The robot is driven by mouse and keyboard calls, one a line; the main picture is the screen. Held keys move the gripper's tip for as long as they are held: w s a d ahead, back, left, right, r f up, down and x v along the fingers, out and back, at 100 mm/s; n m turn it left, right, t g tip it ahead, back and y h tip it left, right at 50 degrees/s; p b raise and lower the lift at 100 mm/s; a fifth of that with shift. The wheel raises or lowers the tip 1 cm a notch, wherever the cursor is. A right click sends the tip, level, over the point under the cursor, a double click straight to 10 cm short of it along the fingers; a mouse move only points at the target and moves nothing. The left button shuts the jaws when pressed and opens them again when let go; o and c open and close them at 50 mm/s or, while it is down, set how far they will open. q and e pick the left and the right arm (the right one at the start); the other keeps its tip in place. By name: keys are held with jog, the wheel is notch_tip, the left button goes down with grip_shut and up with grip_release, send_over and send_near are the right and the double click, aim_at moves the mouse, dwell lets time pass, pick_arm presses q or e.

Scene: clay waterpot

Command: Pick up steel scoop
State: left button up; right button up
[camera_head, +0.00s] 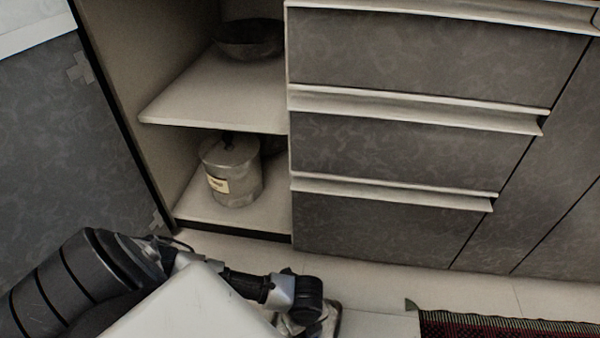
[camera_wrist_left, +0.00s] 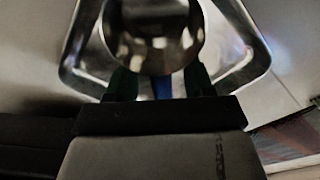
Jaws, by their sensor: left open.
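In the left wrist view, the steel scoop (camera_wrist_left: 152,32) shows as a shiny round bowl at the top centre. A blue strip (camera_wrist_left: 162,88), which looks like its handle, runs down from it between my fingers. My left gripper (camera_wrist_left: 161,80) is open, with one dark finger on each side of the blue strip. I cannot tell whether the fingers touch it. The scoop lies over a shiny steel tray (camera_wrist_left: 252,68) with angled sides. In the head view, my left wrist hides the scoop, and only a bit of the tray (camera_head: 331,322) shows. My right gripper is not in view.
An open cabinet holds a dark bowl (camera_head: 250,38) on its upper shelf and a labelled metal canister (camera_head: 232,172) below. Closed drawers (camera_head: 395,222) stand to the right. A dark red patterned rug (camera_head: 500,325) lies at the lower right. Pale floor (camera_head: 400,285) between is clear.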

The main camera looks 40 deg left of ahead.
pick_arm(q)
jog(key=shift+f, duration=0.1)
grip_shut()
dwell(0.4)
